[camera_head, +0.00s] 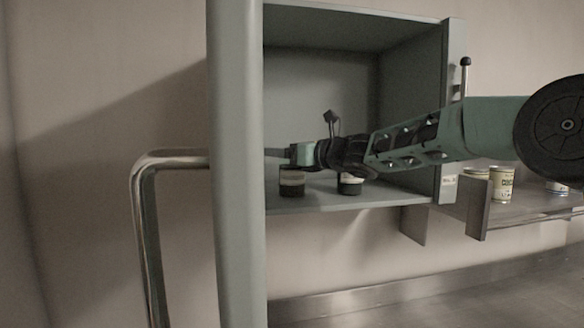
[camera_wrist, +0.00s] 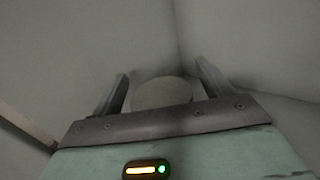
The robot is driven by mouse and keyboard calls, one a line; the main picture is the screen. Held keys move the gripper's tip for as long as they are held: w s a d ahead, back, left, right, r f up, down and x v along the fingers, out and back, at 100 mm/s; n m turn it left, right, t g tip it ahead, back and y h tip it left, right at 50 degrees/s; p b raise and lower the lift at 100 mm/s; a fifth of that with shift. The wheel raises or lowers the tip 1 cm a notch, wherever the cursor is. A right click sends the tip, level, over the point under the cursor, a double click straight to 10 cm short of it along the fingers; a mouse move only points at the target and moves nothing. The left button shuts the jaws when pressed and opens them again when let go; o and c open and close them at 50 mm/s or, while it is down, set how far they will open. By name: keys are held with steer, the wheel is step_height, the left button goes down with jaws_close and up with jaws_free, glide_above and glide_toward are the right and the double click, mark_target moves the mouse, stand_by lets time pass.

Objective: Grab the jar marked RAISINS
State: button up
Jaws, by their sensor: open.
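Two small jars stand on the cabinet floor in the head view. The left jar (camera_head: 291,182) is dark with a pale pinkish band, and the right jar (camera_head: 350,184) has a pale band. My arm partly covers both, and I cannot read either label, so I cannot tell which is RAISINS. My gripper (camera_head: 272,152) reaches leftward inside the cabinet, above the left jar's height. In the wrist view the fingers (camera_wrist: 161,70) are apart. A pale rounded top (camera_wrist: 162,93) shows between them; which object it belongs to is unclear, and no grip is visible.
The cabinet's thick left post (camera_head: 236,220) hides part of its interior. Its right wall (camera_head: 428,120) stands close by my arm. A metal rail (camera_head: 150,230) is at left. Outside, tins (camera_head: 501,184) stand on a lower right shelf (camera_head: 530,208).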

jaws_close()
